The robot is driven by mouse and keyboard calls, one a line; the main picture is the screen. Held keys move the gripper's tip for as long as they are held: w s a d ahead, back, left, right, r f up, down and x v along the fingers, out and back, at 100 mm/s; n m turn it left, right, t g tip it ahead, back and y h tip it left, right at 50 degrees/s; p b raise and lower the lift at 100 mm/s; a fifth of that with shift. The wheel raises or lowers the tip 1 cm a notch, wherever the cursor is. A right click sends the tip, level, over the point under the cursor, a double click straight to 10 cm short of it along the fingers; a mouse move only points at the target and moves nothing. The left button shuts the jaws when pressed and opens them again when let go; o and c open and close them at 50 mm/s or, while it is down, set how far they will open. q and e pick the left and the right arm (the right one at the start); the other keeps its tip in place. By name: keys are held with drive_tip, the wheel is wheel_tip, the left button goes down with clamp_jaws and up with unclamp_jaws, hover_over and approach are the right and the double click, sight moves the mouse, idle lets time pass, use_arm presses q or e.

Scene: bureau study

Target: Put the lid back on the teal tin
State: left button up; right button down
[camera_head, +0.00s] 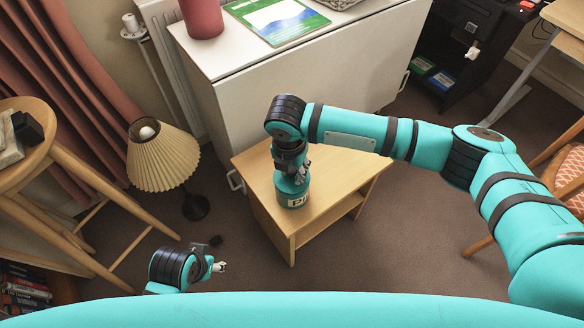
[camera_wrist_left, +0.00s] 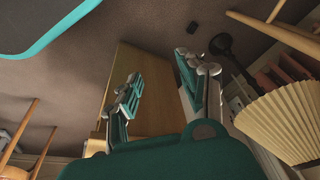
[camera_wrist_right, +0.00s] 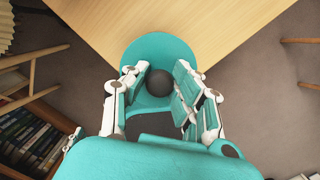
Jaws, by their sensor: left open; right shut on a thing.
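The teal tin (camera_head: 293,201) with a pale label stands on a small wooden table, directly under my right gripper (camera_head: 296,177). In the right wrist view the round teal lid (camera_wrist_right: 151,47) with a dark ball knob (camera_wrist_right: 158,83) shows between the fingers of my right gripper (camera_wrist_right: 160,86). That gripper is shut on the lid's knob. The lid is over or on the tin; I cannot tell whether a gap is left, as the gripper hides much of it. My left gripper (camera_head: 220,266) is open and empty, low at the left, away from the tin.
The small wooden table (camera_head: 340,172) has bare top to the right of the tin. A white cabinet (camera_head: 310,90) stands behind it, bearing a red pot (camera_head: 201,18) and a green-edged booklet (camera_head: 275,18). A pleated lamp (camera_head: 160,158) and wooden stool (camera_head: 75,165) are at the left.

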use_arm(q)
drive_tip(key=shift+f, duration=0.1)
drive_tip(key=shift+f, duration=0.45)
drive_tip(key=shift+f, duration=0.45)
drive_tip(key=shift+s+f+p, duration=0.1)
drive_tip(key=shift+f+p, duration=0.15)
drive_tip(key=shift+p, duration=0.1)
drive_tip(key=shift+f, duration=0.3)
drive_tip(key=shift+f, duration=0.4)
drive_tip(key=shift+f, duration=0.1)
idle(0.4)
